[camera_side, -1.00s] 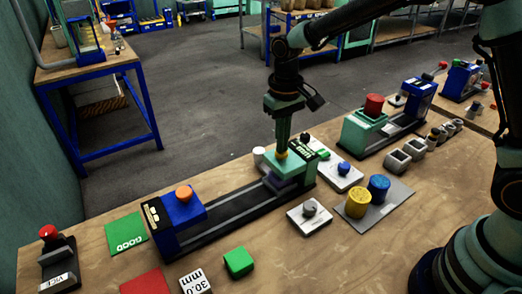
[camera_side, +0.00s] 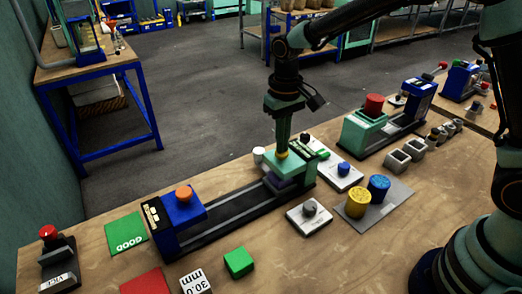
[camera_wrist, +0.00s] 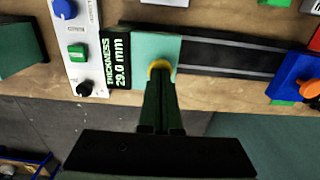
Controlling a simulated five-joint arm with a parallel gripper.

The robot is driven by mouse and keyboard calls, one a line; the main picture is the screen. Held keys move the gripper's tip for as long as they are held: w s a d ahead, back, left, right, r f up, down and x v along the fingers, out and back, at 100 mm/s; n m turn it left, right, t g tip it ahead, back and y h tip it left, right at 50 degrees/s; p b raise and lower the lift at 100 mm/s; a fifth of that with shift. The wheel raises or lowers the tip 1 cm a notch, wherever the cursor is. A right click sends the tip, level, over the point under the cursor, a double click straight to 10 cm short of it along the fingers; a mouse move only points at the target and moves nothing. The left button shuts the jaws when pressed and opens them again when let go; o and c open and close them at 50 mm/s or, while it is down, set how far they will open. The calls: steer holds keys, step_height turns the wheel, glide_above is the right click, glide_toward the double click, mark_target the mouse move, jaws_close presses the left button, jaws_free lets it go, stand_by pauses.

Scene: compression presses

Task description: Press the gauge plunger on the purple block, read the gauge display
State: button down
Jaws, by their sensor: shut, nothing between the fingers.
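The teal thickness gauge (camera_side: 301,168) stands at the right end of a dark rail. It also shows in the wrist view (camera_wrist: 150,48). The purple block (camera_side: 287,184) sits under it, mostly hidden. The yellow plunger (camera_side: 282,156) is on top of the gauge, partly covered by my fingers; its rim shows in the wrist view (camera_wrist: 160,64). My gripper (camera_side: 283,148) is shut and empty, pointing down, with its tips on the plunger as far as I can tell. The gauge display (camera_wrist: 118,60) reads "THICKNESS 29.0 mm".
A blue block with an orange knob (camera_side: 183,194) stands at the rail's left end. A white control panel (camera_wrist: 80,45) is beside the gauge. A green GOOD pad (camera_side: 126,231), red pad (camera_side: 147,282), "30.0 mm" block (camera_side: 194,281) and green cube (camera_side: 238,262) lie in front.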

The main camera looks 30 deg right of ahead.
steer(key=shift+r, duration=3.4)
steer(key=s+d+r+t, duration=0.2)
steer(key=s+d, duration=0.3)
steer(key=s, duration=0.2)
steer(key=s+d+r+t, duration=0.3)
steer(key=s+d, duration=0.2)
steer(key=s, duration=0.2)
steer(key=shift+s+d+r+t, duration=0.25)
steer(key=shift+r+t, duration=0.05)
steer(key=shift+r, duration=0.05)
